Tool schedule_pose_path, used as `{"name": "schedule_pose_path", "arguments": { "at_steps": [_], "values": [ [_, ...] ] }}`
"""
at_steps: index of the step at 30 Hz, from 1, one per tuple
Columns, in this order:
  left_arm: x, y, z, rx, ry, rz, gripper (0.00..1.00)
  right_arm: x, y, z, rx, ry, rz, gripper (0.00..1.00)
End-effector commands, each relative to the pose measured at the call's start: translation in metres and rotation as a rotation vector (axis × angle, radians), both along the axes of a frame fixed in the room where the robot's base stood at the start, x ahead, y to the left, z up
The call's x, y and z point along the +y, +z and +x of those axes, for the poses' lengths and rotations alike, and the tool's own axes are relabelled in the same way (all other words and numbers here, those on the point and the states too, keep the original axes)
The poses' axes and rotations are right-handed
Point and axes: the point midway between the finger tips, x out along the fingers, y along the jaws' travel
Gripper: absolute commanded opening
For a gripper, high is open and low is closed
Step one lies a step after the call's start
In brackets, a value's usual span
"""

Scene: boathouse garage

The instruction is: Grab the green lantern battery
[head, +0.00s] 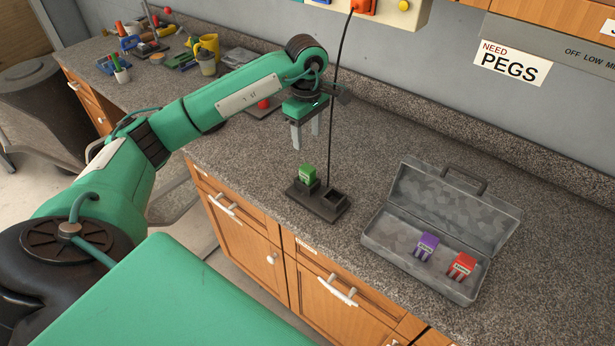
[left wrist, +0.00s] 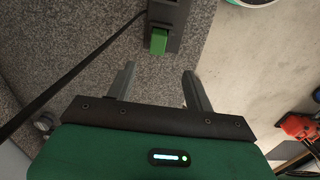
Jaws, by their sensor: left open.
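The green lantern battery (head: 308,175) stands in the left slot of a dark two-slot holder (head: 318,204) on the counter. The holder's right slot is empty. In the left wrist view the green battery (left wrist: 159,41) shows at the top, beyond my fingertips, in the dark holder (left wrist: 168,12). My left gripper (head: 305,146) is open and empty, pointing down, above and behind the battery in the head view. Its two fingers (left wrist: 156,76) are spread apart in the left wrist view. The battery is not between them. My right gripper is not in view.
An open grey case (head: 375,232) to the right holds a purple battery (head: 426,246) and a red battery (head: 461,265). A black cable (head: 333,100) hangs down to the holder, close to my left gripper. Tools and a yellow mug (head: 210,44) stand at the far left.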

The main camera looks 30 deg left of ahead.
Motion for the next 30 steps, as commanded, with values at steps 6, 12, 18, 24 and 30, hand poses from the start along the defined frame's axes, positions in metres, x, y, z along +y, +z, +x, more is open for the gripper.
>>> {"name": "schedule_pose_path", "arguments": {
  "at_steps": [6,12,18,24,30],
  "values": [
    [0.002,-0.026,-0.002,0.01,0.0,0.01,0.53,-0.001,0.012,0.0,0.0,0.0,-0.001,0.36],
    [0.001,-0.063,-0.001,0.008,0.0,0.007,0.53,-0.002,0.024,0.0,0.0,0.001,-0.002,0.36],
    [0.001,-0.083,-0.001,0.005,0.0,0.007,0.53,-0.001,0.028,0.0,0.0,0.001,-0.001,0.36],
    [0.001,-0.095,0.001,0.008,0.0,0.005,0.53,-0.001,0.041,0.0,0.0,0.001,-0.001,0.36],
    [0.001,-0.12,0.003,0.008,0.001,0.005,0.53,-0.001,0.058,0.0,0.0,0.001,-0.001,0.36]
  ]
}}
